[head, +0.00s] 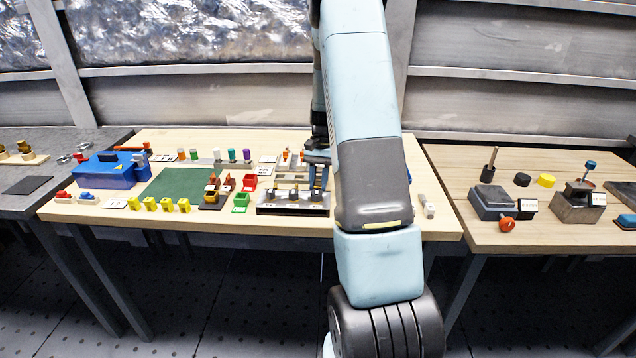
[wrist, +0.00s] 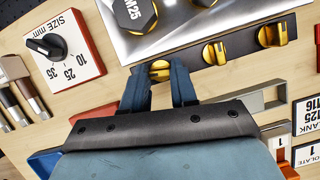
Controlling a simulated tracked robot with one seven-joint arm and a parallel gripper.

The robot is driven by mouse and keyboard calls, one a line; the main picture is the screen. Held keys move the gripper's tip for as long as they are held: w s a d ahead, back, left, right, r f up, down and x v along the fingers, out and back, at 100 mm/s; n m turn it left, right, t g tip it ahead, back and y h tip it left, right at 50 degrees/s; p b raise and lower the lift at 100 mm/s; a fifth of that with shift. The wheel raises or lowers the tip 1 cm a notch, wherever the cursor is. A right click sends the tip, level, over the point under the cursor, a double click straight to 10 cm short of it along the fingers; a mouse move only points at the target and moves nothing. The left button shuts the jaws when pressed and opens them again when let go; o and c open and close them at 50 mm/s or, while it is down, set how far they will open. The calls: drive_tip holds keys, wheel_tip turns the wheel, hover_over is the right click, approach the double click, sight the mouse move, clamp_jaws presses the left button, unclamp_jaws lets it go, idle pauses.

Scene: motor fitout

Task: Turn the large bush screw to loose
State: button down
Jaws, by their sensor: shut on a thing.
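A metal fixture (wrist: 200,22) fills the top of the wrist view, and it stands near the table's front in the head view (head: 290,209). Several gold screws with dark slots or bars line its edge. My gripper (wrist: 159,76) has its two blue fingers closed around the leftmost gold screw (wrist: 159,67), whose top shows between the fingertips. A second gold screw (wrist: 215,53) and a third (wrist: 271,34) stand free to its right. No label tells which is the large one. In the head view my gripper (head: 318,178) is over the fixture, partly hidden by my arm.
A white size dial (wrist: 62,45) in a red frame lies left of the fixture. A black hex part marked M25 (wrist: 135,14) sits on the fixture. A grey handle (wrist: 262,98) and label cards (wrist: 306,118) are close on the right. A green mat (head: 183,187) lies further left.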

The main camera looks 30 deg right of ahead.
drive_tip(key=shift+w+a+n, duration=0.1)
drive_tip(key=shift+w+n, duration=0.1)
drive_tip(key=shift+n, duration=0.7)
drive_tip(key=shift+h, duration=0.3)
drive_tip(key=c, duration=0.9)
unclamp_jaws()
drive_tip(key=shift+s, duration=0.1)
drive_tip(key=v, duration=1.3)
drive_tip(key=shift+w+r, duration=0.2)
drive_tip(key=shift+w, duration=0.25)
